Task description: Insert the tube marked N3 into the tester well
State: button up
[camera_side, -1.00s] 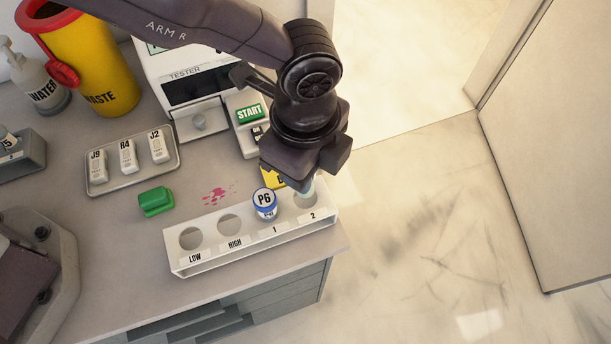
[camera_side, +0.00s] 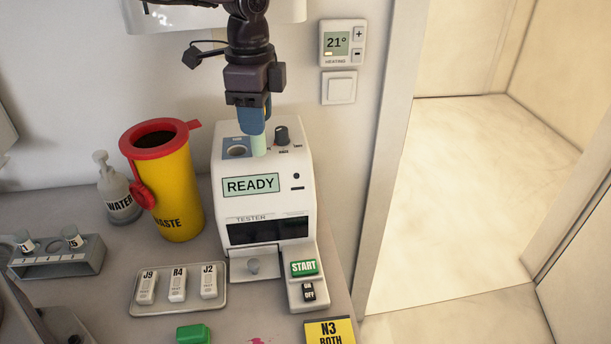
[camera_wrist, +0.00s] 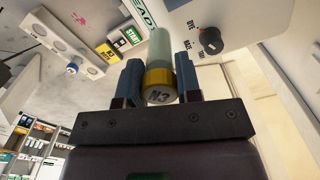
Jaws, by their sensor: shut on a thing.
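My gripper (camera_side: 254,122) is shut on the tube marked N3 and holds it upright above the top of the tester. In the wrist view the tube N3 (camera_wrist: 158,55) has a yellow cap with N3 on it and a pale green body between both blue fingers. Its pale lower end (camera_side: 259,146) shows below the fingers in the side view. The white tester (camera_side: 222,200) shows READY on its screen. Its round well (camera_side: 237,151) is in a blue-grey patch on top, just left of the tube's lower end. The tube appears outside the well.
A dark knob (camera_side: 281,135) stands on the tester close to the right of the tube. The yellow waste bin (camera_side: 170,195) and water bottle (camera_side: 119,200) stand to the left. A tray (camera_side: 190,304) with J9, R4 and J2 lies in front. The white rack (camera_wrist: 88,62) shows in the wrist view.

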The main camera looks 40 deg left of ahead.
jog(key=a+n, duration=0.1)
jog(key=a, duration=0.5)
jog(key=shift+w+f, duration=0.2)
jog(key=shift+f, duration=0.15)
jog(key=shift+f, duration=0.15)
dwell(0.8)
jog(key=shift+f, duration=2.45)
jog(key=o, duration=1)
jog(key=shift+r, duration=0.1)
